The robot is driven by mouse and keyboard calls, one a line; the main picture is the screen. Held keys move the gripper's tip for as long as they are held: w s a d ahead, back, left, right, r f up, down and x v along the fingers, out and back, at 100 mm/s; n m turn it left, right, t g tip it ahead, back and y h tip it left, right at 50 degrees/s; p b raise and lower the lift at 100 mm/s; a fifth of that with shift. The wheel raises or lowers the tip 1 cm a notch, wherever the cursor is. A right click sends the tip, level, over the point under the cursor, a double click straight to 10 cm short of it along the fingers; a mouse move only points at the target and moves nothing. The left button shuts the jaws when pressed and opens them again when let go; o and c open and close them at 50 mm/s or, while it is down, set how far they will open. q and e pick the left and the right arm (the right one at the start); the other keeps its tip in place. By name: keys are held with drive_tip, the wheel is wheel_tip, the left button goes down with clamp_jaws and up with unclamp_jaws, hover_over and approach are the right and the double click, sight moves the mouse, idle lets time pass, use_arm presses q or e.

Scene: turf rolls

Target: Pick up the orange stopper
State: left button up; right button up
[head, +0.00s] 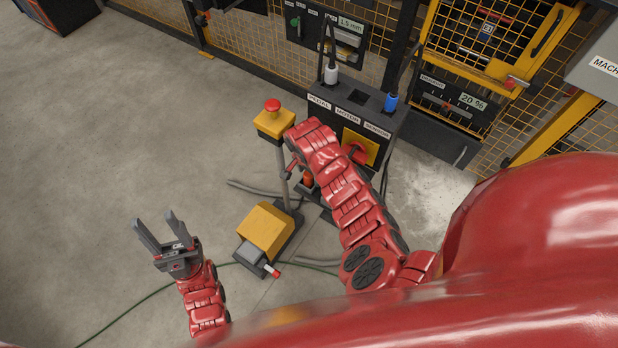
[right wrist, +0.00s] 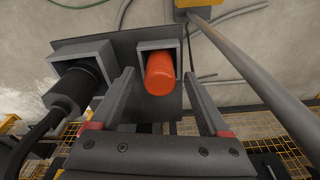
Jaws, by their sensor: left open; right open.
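The orange stopper (right wrist: 160,73) sits in a square grey socket (right wrist: 158,45) on a dark panel in the right wrist view. A small part of it also shows in the head view (head: 308,180), beside my right arm. My right gripper (right wrist: 159,76) is open, with one finger on each side of the stopper in the picture. I cannot tell whether the fingers touch it. In the head view my right gripper is mostly hidden by its own arm. My left gripper (head: 154,217) is open and empty over the floor at the lower left.
A dark box with PEDAL, MOTOR and SENSOR labels (head: 350,117) stands by the yellow mesh fence. A black plug (right wrist: 73,92) fills the socket beside the stopper. A red-topped button post (head: 273,121) and yellow pedal (head: 265,226) stand close by.

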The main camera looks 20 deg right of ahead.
drive_tip(key=shift+f, duration=0.1)
clamp_jaws()
idle(0.3)
